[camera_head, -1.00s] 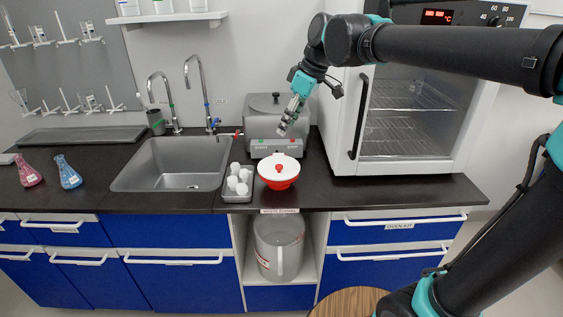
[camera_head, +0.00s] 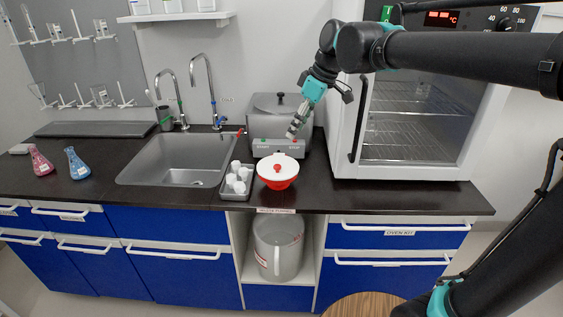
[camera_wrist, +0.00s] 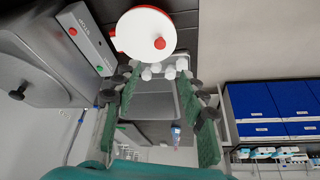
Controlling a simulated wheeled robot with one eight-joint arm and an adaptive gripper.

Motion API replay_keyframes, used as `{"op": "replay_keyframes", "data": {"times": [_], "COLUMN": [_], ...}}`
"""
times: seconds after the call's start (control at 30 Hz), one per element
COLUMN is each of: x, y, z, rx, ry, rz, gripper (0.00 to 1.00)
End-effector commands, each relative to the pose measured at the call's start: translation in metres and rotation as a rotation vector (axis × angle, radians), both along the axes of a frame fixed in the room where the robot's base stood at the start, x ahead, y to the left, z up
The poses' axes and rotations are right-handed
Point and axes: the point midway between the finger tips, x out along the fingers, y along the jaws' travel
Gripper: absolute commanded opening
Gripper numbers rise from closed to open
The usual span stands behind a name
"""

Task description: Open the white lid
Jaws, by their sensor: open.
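The white lid (camera_head: 270,162) with a red knob (camera_head: 277,168) sits on a red bowl (camera_head: 278,184) on the dark counter. In the wrist view the white lid (camera_wrist: 135,32) and its red knob (camera_wrist: 159,43) show at the top, beyond my fingertips. My gripper (camera_head: 292,134) is above and behind the lid, in front of the grey distiller. It is open and empty, apart from the lid, with its two fingers (camera_wrist: 160,74) spread in the wrist view.
The grey distiller (camera_head: 275,110) stands behind the bowl, its START/STOP panel close to my gripper. A tray (camera_head: 224,194) of small white cups is just left of the bowl. The sink (camera_head: 170,160) lies further left. The white oven (camera_head: 345,130) stands right.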

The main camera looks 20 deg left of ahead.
Motion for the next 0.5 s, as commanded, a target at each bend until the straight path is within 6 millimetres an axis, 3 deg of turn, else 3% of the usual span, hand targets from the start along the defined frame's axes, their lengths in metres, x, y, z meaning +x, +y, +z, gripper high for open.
{"op": "replay_keyframes", "data": {"times": [0.5], "x": [0.007], "y": [0.039], "z": [-0.095], "rx": [0.001], "ry": [-0.001], "rz": [0.001], "gripper": [0.42]}}
